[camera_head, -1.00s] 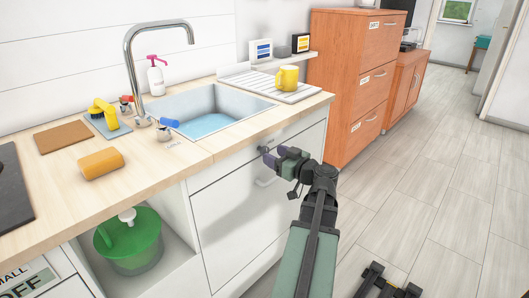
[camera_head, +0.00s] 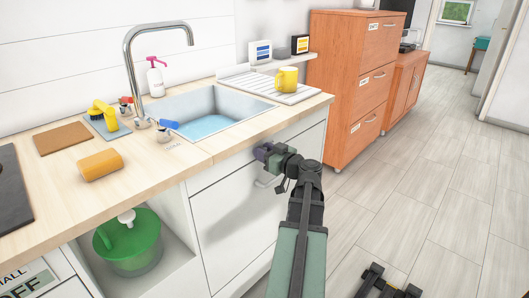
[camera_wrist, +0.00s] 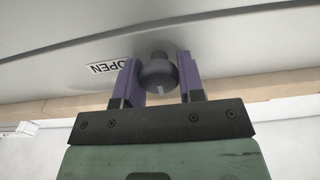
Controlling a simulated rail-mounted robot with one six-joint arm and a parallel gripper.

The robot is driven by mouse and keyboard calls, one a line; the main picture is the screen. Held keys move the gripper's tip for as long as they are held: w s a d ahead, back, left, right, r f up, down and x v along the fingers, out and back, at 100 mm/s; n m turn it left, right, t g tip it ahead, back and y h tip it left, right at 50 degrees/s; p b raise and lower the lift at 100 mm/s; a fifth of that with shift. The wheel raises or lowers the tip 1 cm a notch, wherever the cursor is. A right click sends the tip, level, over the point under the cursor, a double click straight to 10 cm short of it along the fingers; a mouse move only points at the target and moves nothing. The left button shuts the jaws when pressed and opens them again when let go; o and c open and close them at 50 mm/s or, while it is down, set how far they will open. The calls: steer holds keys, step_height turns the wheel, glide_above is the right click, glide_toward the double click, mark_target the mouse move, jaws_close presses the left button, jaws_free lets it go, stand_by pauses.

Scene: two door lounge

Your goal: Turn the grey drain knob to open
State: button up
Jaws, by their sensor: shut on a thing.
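The grey drain knob (camera_wrist: 157,72) is round and sits on the white cabinet front just below the worktop edge. A pale mark shows on its rim. In the wrist view it lies between the two purple fingers of my gripper (camera_wrist: 157,80), which is shut on it. In the head view my gripper (camera_head: 268,154) is against the cabinet front below the sink (camera_head: 240,101) and hides the knob. Blue water (camera_head: 207,126) lies in the sink.
A drawer handle (camera_head: 266,183) is just below my gripper. The worktop (camera_head: 160,180) overhangs above. A yellow mug (camera_head: 287,78) stands on the drainer. A wooden cabinet (camera_head: 350,80) stands to the right.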

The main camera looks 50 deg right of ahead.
steer(key=m, duration=0.4)
steer(key=shift+m, duration=0.3)
steer(key=m, duration=0.4)
steer(key=shift+d+m, duration=0.1)
steer(key=shift+m, duration=0.2)
steer(key=m, duration=0.4)
steer(key=shift+f+m, duration=0.1)
steer(key=shift+m, duration=0.2)
steer(key=shift+f+m, duration=0.1)
steer(key=shift+m, duration=2)
steer(key=o, duration=0.9)
steer(key=shift+s, duration=0.15)
